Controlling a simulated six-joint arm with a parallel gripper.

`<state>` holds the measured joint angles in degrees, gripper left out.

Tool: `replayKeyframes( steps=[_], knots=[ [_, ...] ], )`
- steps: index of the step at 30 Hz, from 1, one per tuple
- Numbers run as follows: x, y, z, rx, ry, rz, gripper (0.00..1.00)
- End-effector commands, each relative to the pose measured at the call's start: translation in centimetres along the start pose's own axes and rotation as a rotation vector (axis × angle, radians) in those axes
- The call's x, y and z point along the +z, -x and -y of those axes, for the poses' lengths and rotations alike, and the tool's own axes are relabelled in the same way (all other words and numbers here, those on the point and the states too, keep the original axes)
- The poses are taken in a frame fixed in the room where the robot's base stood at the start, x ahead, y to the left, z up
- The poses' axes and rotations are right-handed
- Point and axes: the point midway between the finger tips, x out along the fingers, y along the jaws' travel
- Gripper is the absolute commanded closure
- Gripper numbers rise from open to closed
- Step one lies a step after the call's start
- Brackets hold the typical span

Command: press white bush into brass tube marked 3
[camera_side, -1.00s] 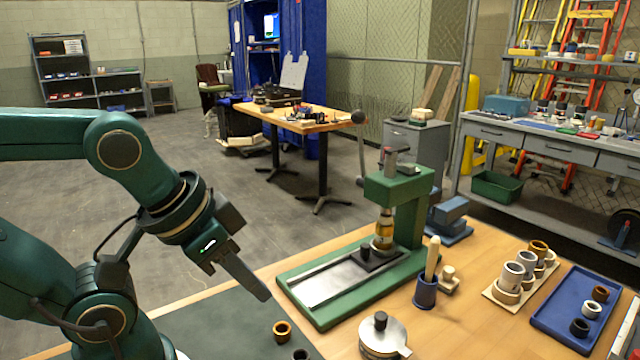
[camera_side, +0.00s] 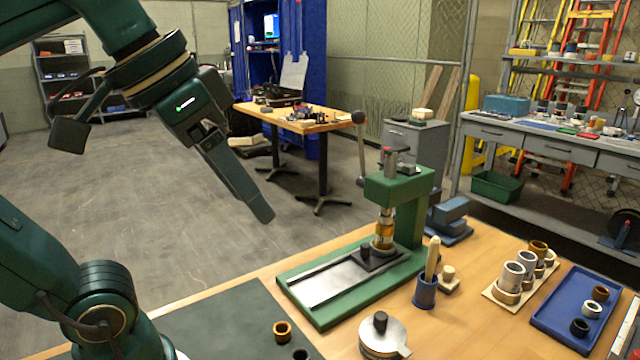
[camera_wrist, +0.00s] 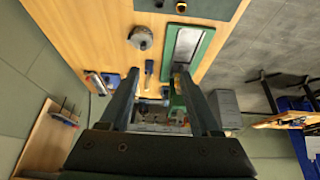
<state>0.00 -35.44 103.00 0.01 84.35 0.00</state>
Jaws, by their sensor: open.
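A white bush (camera_side: 591,308) stands on the blue tray (camera_side: 548,318) at the right, between a brown bush (camera_side: 600,293) and a black bush (camera_side: 579,328). A brass-coloured tube (camera_side: 538,249) stands at the back of a pale wooden board with grey tubes (camera_side: 514,275); no number is readable on it. My gripper (camera_side: 255,205) is high above the bench's back left edge, well away from both. In the wrist view its two fingers (camera_wrist: 160,88) are apart with nothing held between them.
A green press (camera_side: 405,205) with a steel bed stands mid-bench, an amber-coloured part (camera_side: 384,232) under its ram. A blue cup with a wooden-handled tool (camera_side: 426,288) and a round metal pot (camera_side: 382,337) stand nearby. A brass ring (camera_side: 282,331) sits on the dark mat.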

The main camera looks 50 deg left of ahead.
Motion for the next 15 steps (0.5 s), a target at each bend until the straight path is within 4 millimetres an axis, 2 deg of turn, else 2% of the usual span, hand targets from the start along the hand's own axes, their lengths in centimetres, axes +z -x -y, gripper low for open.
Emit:
replayKeyframes(
  steps=[1,6,15],
  knots=[
    [-0.7,1.0,0.0,0.0,0.0,-0.005,0.36],
    [-1.8,3.2,0.0,0.0,0.0,-0.003,0.36],
    [-3.2,5.7,0.0,-0.001,0.001,-0.003,0.36]
  ],
)
